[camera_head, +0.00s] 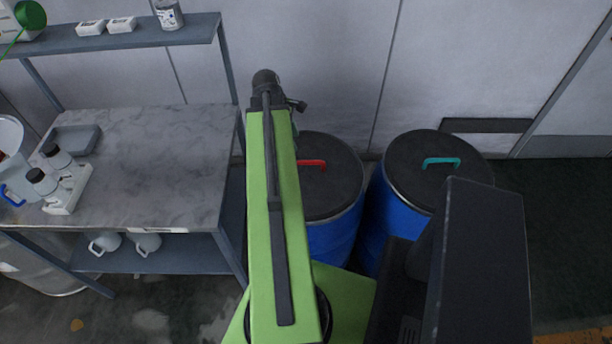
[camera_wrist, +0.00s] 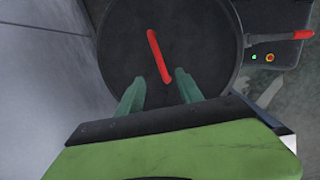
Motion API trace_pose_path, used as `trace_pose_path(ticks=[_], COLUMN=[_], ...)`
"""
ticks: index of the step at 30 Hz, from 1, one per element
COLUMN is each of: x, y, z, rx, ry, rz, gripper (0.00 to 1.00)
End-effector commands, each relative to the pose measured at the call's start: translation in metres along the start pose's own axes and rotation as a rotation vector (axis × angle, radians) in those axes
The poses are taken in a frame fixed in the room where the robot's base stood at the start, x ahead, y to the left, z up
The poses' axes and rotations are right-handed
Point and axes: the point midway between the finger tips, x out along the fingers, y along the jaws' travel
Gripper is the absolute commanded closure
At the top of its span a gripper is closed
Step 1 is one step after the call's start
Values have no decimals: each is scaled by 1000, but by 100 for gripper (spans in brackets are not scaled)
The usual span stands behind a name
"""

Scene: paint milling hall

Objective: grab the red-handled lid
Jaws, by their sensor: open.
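The red-handled lid (camera_head: 338,190) is dark and round and sits on a blue drum (camera_head: 336,238), right of my green arm in the head view. Its red handle (camera_head: 312,164) is partly hidden by the arm there. In the wrist view the lid (camera_wrist: 205,50) fills the upper middle, with the red handle (camera_wrist: 158,55) running slanted across it. My gripper (camera_wrist: 158,86) is open, its two green fingers pointing at the lid, one on each side of the handle's near end. Nothing is between the fingertips except the view of the lid. The gap in height cannot be told.
A second blue drum with a teal-handled lid (camera_head: 430,185) stands close on the right. A marble-topped bench (camera_head: 150,160) with bottles and a tray is on the left, with a shelf (camera_head: 130,38) above. The wall (camera_head: 340,60) is close behind the drums.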

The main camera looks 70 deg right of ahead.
Motion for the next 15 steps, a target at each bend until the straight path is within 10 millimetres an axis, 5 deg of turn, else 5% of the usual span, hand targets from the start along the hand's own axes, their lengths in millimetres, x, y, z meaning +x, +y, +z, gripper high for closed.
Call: trace_pose_path(ticks=[1, 9, 15], x=[24, 80, 86], y=[-1, -1, 0], z=[-3, -3, -1], rx=[2, 1, 0], ry=[0, 0, 1], rz=[0, 0, 0], gripper=[57, 57, 57])
